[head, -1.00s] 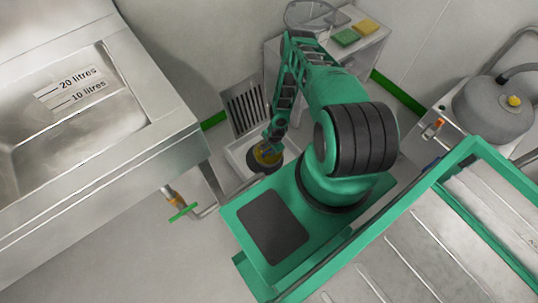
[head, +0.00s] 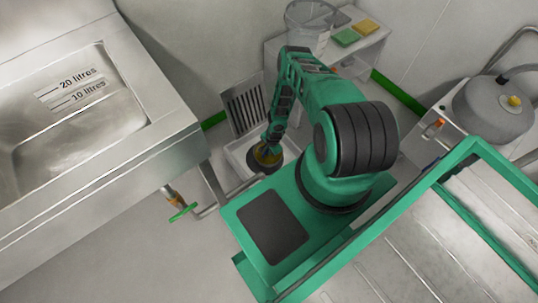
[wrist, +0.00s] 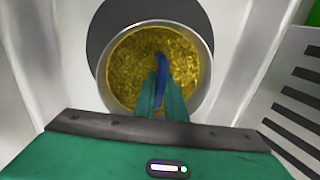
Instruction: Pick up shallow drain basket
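The shallow drain basket (wrist: 128,75) is a round metal-rimmed cup filled with yellow granular matter. A blue upright tab (wrist: 161,68) stands in its middle. In the wrist view my gripper (wrist: 161,88) is over the basket, its two teal fingers close together with the blue tab between them. The basket sits off-centre over a dark round area (wrist: 112,28); I cannot tell whether it is raised above it.
A pale floor basin (head: 236,152) surrounds the dark area, with a slotted grate (head: 246,107) leaning behind it. A steel sink (head: 160,150) stands at left, with a green-handled valve (head: 183,212) below. A small white table (head: 372,45) is behind my arm.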

